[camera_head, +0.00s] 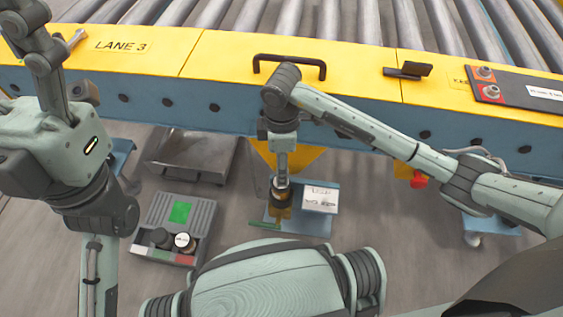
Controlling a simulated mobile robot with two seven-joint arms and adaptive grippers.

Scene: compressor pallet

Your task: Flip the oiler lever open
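The oiler (281,212) appears as a small amber body with a dark top, beside a blue shelf below the conveyor's side beam. A green bar (264,224), possibly its lever, lies level at its lower left. My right arm reaches in from the right, and its end (281,183) points down directly over the oiler. The fingers there are too small and dark to tell apart, and contact is unclear. My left arm rises at the left edge, and its gripper is not visible.
A yellow and blue conveyor beam (225,53) with a black handle (289,58) crosses behind my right arm. A white card (320,197) is beside the oiler. A grey tray (190,154) and a parts case (203,214) are at left.

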